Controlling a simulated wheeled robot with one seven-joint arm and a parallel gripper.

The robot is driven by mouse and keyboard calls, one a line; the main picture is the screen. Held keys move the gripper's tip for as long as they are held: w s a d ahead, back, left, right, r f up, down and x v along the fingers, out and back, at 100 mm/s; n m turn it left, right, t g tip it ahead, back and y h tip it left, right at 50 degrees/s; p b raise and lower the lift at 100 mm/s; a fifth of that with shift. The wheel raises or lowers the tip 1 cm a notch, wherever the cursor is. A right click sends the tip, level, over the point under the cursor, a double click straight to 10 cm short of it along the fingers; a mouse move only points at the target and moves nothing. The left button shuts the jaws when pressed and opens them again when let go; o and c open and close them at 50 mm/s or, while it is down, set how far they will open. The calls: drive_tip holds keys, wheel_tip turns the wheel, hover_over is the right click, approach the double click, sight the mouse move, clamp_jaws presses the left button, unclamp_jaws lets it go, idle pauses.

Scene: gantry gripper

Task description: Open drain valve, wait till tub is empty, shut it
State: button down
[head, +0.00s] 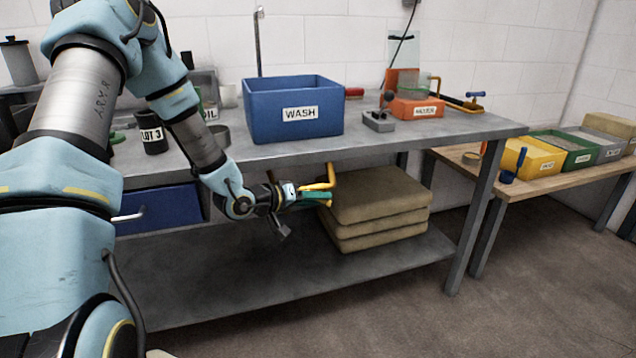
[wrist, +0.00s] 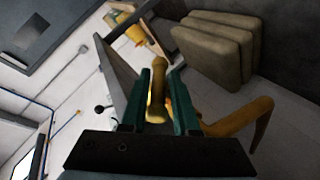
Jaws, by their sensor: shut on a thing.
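The blue tub (head: 290,118) labelled WASH stands upright on the grey bench; its inside bottom is hidden, so its water level cannot be seen. A yellow drain pipe (head: 331,173) comes down under the bench below the tub's right side. It also shows in the wrist view as a bent yellow pipe (wrist: 240,122). My gripper (head: 318,196), with teal fingers, is under the bench edge, shut on the yellow valve handle (wrist: 157,95). The wrist view shows the handle between both fingers. I cannot tell whether the valve is open or shut, and no running water shows.
Folded tan stacks (head: 378,208) lie on the lower shelf (head: 300,275), close behind my gripper. The bench edge (head: 400,141) is just above. A blue drawer (head: 160,207) is to the left. A wooden table (head: 525,185) with bins stands at right. The floor in front is clear.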

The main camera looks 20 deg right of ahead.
drive_tip(key=y+p, duration=0.2)
drive_tip(key=p, duration=0.1)
drive_tip(key=shift+r+m+y, duration=0.3)
drive_tip(key=shift+r+y, duration=0.05)
drive_tip(key=shift+y, duration=0.05)
drive_tip(key=y+p, duration=0.1)
drive_tip(key=y, duration=0.1)
drive_tip(key=shift+f+m+y+p, duration=0.15)
drive_tip(key=shift+m+y+p, duration=0.15)
drive_tip(key=y, duration=0.3)
drive_tip(key=shift+w+f+m, duration=0.1)
drive_tip(key=shift+f+m, duration=0.1)
drive_tip(key=shift+m, duration=0.1)
drive_tip(key=shift+a+y+b, duration=0.15)
drive_tip(key=shift+y+b, duration=0.45)
drive_tip(key=shift+y, duration=0.5)
drive_tip(key=c, duration=0.7)
unclamp_jaws()
